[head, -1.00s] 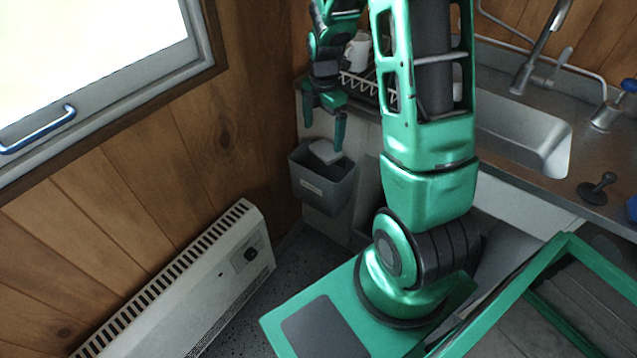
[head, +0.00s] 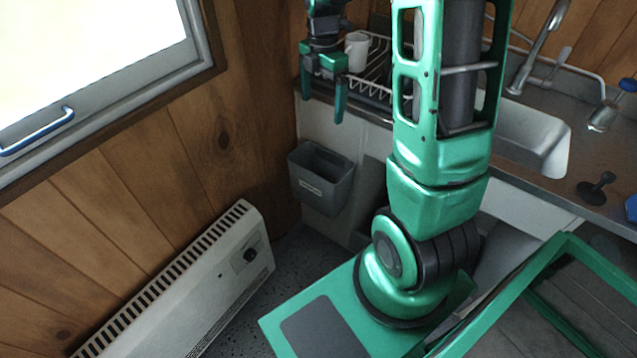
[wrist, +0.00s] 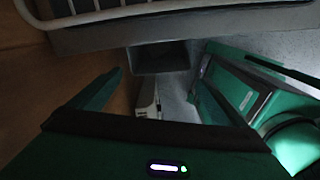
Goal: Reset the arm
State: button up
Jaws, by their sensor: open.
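My gripper (head: 322,100) is open and empty in the head view. Its two green fingers point down, apart, in front of the counter edge and above the grey bin (head: 321,179). The bin hangs on the white cabinet front below the counter. In the wrist view the open fingers (wrist: 155,95) show with nothing between them, and the bin (wrist: 160,57) is seen beyond them. What lies in the bin is not visible now.
A white mug (head: 357,50) stands by the wire dish rack (head: 378,72) behind my gripper. The sink (head: 532,140) and faucet (head: 540,45) are at right. A white heater (head: 190,285) runs along the wooden wall, below a window frame (head: 215,60). Some floor shows beside the heater.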

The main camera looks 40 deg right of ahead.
jog(key=shift+r, duration=0.35)
jog(key=s+a+r+m, duration=0.1)
jog(key=s+r+m, duration=0.2)
jog(key=s+m, duration=0.9)
jog(key=s+r+m, duration=0.3)
jog(key=s+m, duration=1)
jog(key=s, duration=0.3)
jog(key=shift+s+a+r, duration=0.15)
jog(key=shift+s+a, duration=0.1)
jog(key=shift+a, duration=0.1)
jog(key=shift+w+f, duration=0.25)
jog(key=shift+w, duration=0.4)
